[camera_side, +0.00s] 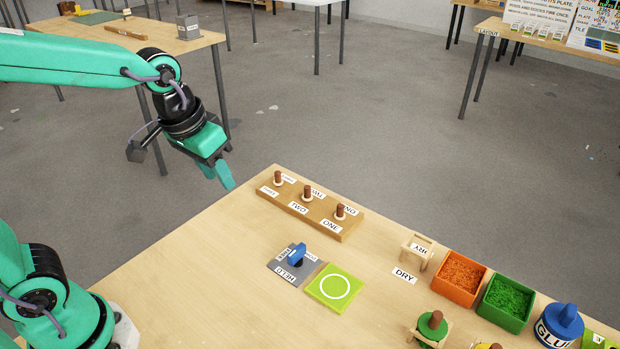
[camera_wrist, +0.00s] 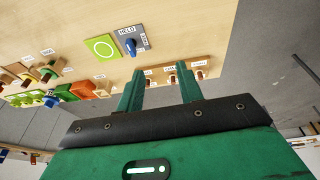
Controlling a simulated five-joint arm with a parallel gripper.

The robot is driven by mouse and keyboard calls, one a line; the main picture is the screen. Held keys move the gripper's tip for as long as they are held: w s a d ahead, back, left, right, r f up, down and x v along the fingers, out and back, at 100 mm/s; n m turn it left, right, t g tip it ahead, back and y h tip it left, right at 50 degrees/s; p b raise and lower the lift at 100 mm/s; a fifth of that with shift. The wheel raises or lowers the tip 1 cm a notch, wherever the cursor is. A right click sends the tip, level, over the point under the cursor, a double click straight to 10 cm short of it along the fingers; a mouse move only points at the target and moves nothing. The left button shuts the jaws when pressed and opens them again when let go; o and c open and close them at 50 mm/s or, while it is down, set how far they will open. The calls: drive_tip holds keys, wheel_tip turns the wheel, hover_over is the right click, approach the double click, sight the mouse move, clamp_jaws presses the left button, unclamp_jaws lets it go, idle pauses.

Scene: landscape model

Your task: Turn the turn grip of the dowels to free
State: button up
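The blue turn grip (camera_side: 298,255) sits on a grey plate (camera_side: 280,266) on the table, with a HELD label on one side and smaller labels I cannot read. It also shows in the wrist view (camera_wrist: 131,45). Which label the grip points to is unclear. Brown dowels (camera_side: 307,193) stand upright in a wooden block (camera_side: 323,222) with labels such as ONE and TWO. My gripper (camera_side: 222,176) hangs in the air beyond the table's far left edge, away from the grip. In the wrist view its two green fingers (camera_wrist: 160,88) are apart with nothing held between them.
A green tile with a white ring (camera_side: 335,288) lies beside the grey plate. Orange (camera_side: 459,277) and green (camera_side: 507,302) bins, a small wooden stand (camera_side: 417,251) and a blue-topped GLUE pot (camera_side: 559,325) stand to the right. The table's left part is bare.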

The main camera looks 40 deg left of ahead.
drive_tip(key=w+d+f+g, duration=0.2)
drive_tip(key=w+d+f, duration=0.3)
drive_tip(key=g, duration=0.1)
hover_over(297, 249)
drive_tip(key=shift+y, duration=0.3)
drive_tip(key=f, duration=0.6)
drive_tip(key=shift+s+a+f, duration=0.2)
drive_tip(key=shift+a+f, duration=0.05)
drive_tip(key=shift+a, duration=0.1)
drive_tip(key=shift+w+d+f, duration=0.15)
drive_tip(key=shift+d+f, duration=0.2)
drive_tip(key=shift+f, duration=0.15)
drive_tip(key=shift+f, duration=3.9)
clamp_jaws()
